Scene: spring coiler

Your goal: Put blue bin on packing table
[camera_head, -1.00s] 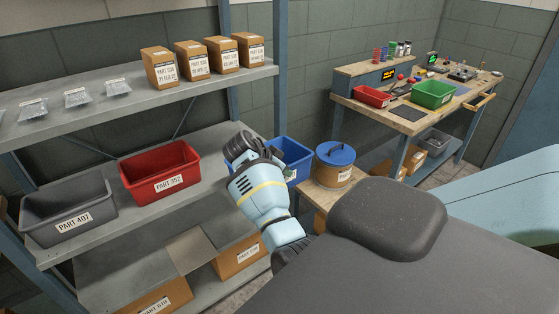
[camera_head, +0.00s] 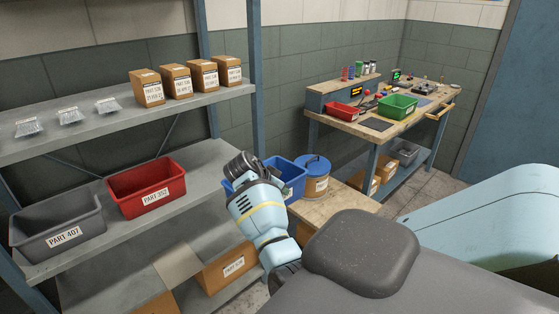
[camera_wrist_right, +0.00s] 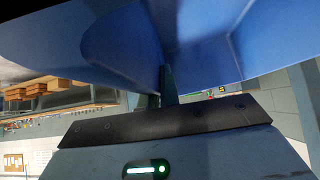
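The blue bin (camera_head: 292,178) is partly hidden behind my right forearm in the head view, in front of the blue-lidded bucket. In the right wrist view the blue bin (camera_wrist_right: 120,45) fills the top of the picture. My right gripper (camera_wrist_right: 166,85) has its fingers closed together at the bin's wall there. In the head view my right wrist (camera_head: 242,168) covers the bin's left part, and the fingertips are hidden. My left gripper is out of view.
A grey shelf rack (camera_head: 190,153) at left holds a red bin (camera_head: 146,188) and a grey bin (camera_head: 56,226). A blue-lidded bucket (camera_head: 316,184) stands on a low wooden table (camera_head: 340,206), close to the blue bin. Open floor (camera_head: 420,192) lies before the workbench.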

